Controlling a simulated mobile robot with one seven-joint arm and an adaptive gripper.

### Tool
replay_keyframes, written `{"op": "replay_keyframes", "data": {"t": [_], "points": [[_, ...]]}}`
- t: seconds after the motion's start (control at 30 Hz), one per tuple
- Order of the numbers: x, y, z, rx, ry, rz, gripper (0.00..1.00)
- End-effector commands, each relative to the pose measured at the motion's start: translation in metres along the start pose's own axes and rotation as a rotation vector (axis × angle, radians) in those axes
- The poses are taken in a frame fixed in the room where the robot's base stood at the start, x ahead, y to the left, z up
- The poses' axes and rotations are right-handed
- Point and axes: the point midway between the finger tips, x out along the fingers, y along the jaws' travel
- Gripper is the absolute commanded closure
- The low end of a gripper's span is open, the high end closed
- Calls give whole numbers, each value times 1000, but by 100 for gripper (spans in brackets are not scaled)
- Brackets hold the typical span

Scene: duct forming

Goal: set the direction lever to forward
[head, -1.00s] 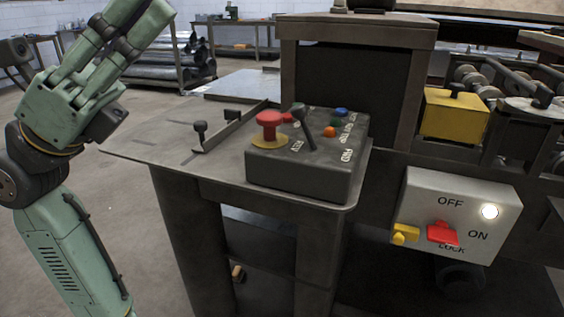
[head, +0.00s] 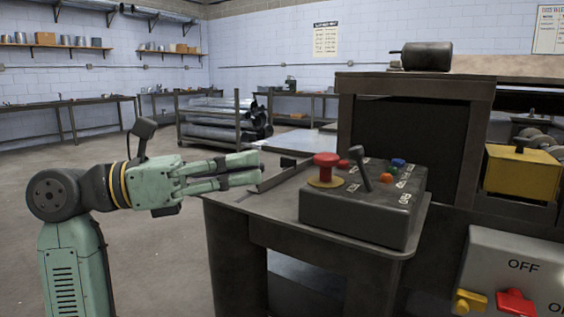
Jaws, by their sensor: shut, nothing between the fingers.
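The direction lever (head: 361,168) is a short black stick with a rounded top on a dark grey control box (head: 355,219). It leans up and to the left; I cannot tell which setting it is in. My green gripper (head: 261,168) is shut and empty. It points right, left of the box and apart from the lever, in front of or over the table's left part.
The control box stands on a dark metal table (head: 268,222) with a guide bar (head: 280,176) at its left. A grey switch box (head: 490,265) with red and yellow handles is at lower right. A pipe rack (head: 222,125) stands behind; the floor at left is open.

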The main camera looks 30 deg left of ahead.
Motion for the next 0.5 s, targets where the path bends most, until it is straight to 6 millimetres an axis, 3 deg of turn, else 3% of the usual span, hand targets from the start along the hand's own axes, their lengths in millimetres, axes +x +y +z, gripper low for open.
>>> {"op": "replay_keyframes", "data": {"t": [0.5], "points": [[103,-1,0,0,1,-4,100]]}}
